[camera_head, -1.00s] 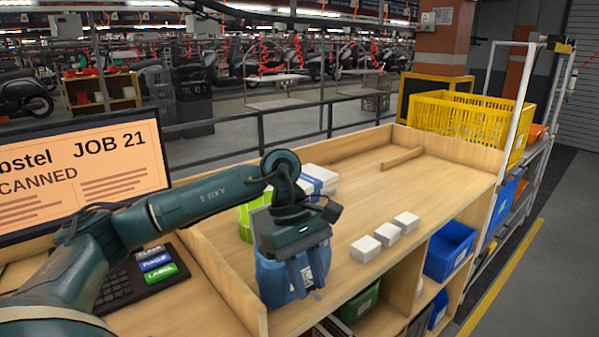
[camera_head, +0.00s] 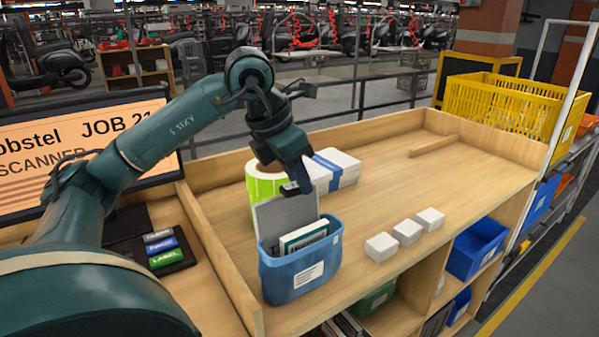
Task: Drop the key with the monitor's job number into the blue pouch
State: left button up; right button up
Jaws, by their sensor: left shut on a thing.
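The blue pouch (camera_head: 290,278) stands open and upright on the wooden bench, with a white label on its front. A grey panel and a white-and-green card or booklet (camera_head: 303,239) stick up out of it. My left gripper (camera_head: 297,185) is above the pouch's back part, pointing down, shut on a small dark thing (camera_head: 289,188). I cannot read any number on that thing or tell whether it is a key. The monitor (camera_head: 75,140) reads "JOB 21", its last digit partly hidden by my arm. My right gripper is not in view.
A green-and-white roll (camera_head: 262,185) and a white box with a blue band (camera_head: 335,170) stand behind the pouch. Three white blocks (camera_head: 407,231) lie to its right. A yellow crate (camera_head: 495,105) is at the back right. The bench's middle is clear.

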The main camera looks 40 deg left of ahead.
aim_at(291, 185)
pick_arm(q)
notch_tip(291, 185, down, 4)
jog(key=shift+r+b, duration=0.15)
jog(key=shift+b, duration=1.05)
jog(key=shift+f, duration=0.25)
jog(key=shift+f+b, duration=0.1)
jog(key=shift+b, duration=0.25)
jog(key=o, duration=1)
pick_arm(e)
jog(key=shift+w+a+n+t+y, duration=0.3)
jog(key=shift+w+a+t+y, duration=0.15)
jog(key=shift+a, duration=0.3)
pick_arm(q)
jog(key=p+v, duration=0.2)
jog(key=v, duration=1.1)
jog(key=shift+w, duration=0.1)
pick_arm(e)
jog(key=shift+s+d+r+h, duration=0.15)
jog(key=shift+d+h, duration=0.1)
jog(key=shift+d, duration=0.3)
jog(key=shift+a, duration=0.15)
